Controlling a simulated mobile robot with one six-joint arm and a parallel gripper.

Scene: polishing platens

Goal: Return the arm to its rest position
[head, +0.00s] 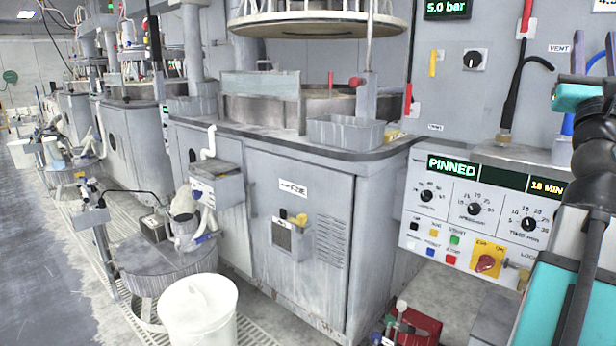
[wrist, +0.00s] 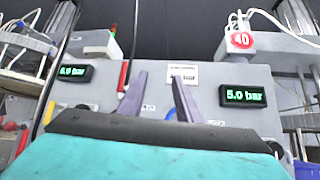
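My gripper (head: 595,46) is at the right edge of the head view, raised in front of the grey control panel. Its two purple-grey fingers point up, with teal and black parts of my arm below them. In the wrist view my gripper (wrist: 159,76) shows both fingers standing apart with nothing between them. The panel wall and a white label lie beyond the fingertips. Part of my arm is cut off by the right edge of the head view.
A control box (head: 477,210) reading "PINNED" stands left of my arm. A polishing machine cabinet (head: 330,215) fills the middle. A white bucket (head: 198,312) and a round grey drum (head: 165,270) stand in front of it. Bare floor (head: 45,260) lies at far left.

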